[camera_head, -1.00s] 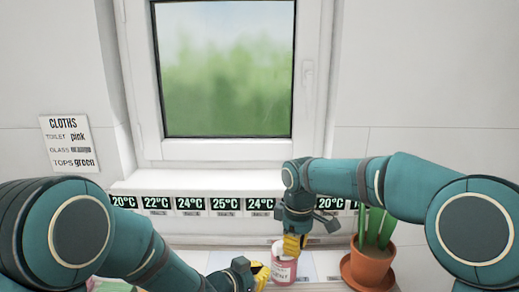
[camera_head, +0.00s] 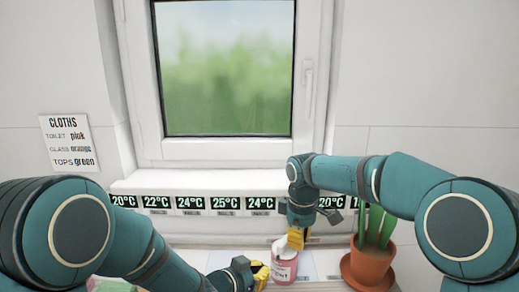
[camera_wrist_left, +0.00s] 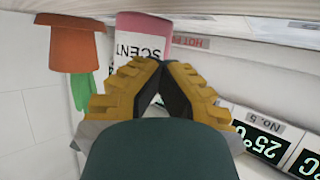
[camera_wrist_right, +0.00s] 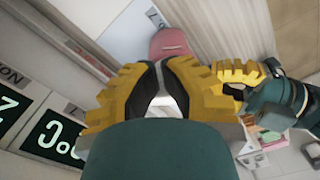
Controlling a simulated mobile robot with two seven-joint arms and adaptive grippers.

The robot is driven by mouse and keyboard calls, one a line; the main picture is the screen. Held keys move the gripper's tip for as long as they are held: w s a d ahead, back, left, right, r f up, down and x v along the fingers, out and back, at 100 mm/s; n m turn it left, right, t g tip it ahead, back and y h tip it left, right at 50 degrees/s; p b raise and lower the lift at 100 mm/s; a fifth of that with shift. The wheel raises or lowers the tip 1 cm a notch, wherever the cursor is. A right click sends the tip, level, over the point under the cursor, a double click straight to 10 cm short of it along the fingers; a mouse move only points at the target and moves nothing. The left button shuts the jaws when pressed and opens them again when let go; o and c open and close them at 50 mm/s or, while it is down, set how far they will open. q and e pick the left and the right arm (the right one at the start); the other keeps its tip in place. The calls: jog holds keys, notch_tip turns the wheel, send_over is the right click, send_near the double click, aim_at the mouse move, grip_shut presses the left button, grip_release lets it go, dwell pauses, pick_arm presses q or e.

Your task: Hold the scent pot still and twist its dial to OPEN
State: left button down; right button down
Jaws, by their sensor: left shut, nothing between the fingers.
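The scent pot (camera_head: 284,270) is pink with a white label and stands upright on the sill. The left wrist view shows its "SCENT" lettering (camera_wrist_left: 140,42) just beyond my left fingertips. My left gripper (camera_head: 262,275) is shut and empty, close beside the pot's left; contact is unclear. My right gripper (camera_head: 296,238) is over the pot's top. A white piece (camera_wrist_right: 166,104), apparently the dial, shows between its nearly closed fingers. Pink pot surface (camera_wrist_right: 171,42) shows beyond those fingertips. I cannot read OPEN or any dial mark.
A terracotta plant pot (camera_head: 369,266) with green leaves stands right of the scent pot. A row of temperature displays (camera_head: 226,203) lines the ledge behind. A window is above it, and a cloth sign (camera_head: 68,142) hangs on the left wall.

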jog(key=shift+w+d, duration=0.1)
jog(key=shift+d, duration=0.05)
dwell(0.4)
notch_tip(320, 180, up, 6)
jog(key=shift+d, duration=0.25)
dwell(0.5)
jog(key=s+a+f, duration=0.1)
jog(key=s+f, duration=0.2)
jog(key=f, duration=0.3)
jog(key=shift+s+a, duration=0.25)
dwell(0.6)
